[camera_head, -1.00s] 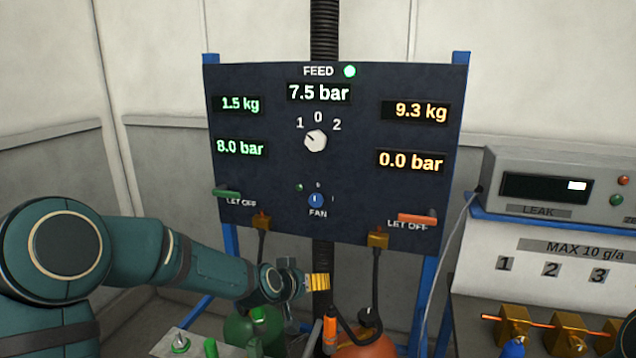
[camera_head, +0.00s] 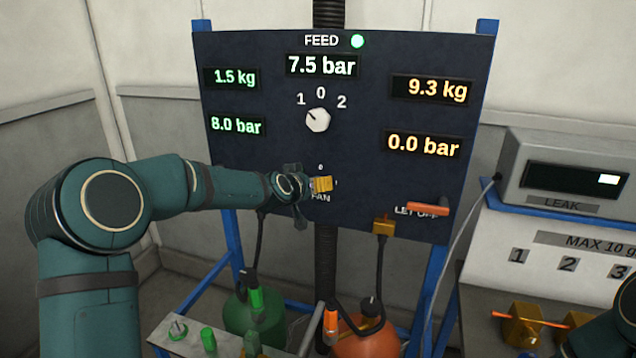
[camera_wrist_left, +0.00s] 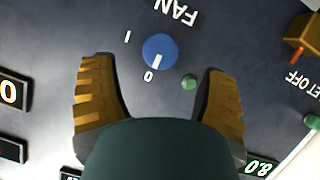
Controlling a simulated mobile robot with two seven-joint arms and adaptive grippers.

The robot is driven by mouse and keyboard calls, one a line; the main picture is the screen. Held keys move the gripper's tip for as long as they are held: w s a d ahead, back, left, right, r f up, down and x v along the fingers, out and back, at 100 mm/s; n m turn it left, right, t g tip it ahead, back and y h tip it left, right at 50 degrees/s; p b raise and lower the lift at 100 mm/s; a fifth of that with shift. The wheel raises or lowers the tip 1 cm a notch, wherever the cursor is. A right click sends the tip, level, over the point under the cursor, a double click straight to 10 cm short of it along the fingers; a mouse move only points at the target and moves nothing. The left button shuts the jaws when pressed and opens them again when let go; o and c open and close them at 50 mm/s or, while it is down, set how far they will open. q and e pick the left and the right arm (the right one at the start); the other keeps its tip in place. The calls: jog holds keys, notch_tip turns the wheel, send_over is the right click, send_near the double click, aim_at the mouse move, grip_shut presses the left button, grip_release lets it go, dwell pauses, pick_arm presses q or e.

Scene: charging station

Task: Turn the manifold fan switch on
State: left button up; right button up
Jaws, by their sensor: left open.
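The fan switch (camera_wrist_left: 160,50) is a round blue knob on the dark panel (camera_head: 260,150). In the left wrist view, which shows the panel upside down, its white mark points towards the "0"; an "I" stands at its left. A small green lamp (camera_wrist_left: 189,83) sits beside the knob. My left gripper (camera_head: 322,185) is in front of the fan area and hides the knob in the head view. Its yellow fingers are open, one on each side of the knob and lamp in the left wrist view (camera_wrist_left: 158,75). I cannot tell whether they touch the panel. My right gripper is out of view.
A white feed selector (camera_head: 317,119) sits above the fan switch. An orange let-off handle (camera_head: 428,209) and brass fitting (camera_head: 382,226) are at the panel's lower right. A leak meter (camera_head: 560,170) stands at right. Hoses and cylinders are below.

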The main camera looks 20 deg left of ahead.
pick_arm(q)
jog(key=shift+x, duration=2.85)
jog(key=shift+r, duration=0.1)
jog(key=c, duration=1.2)
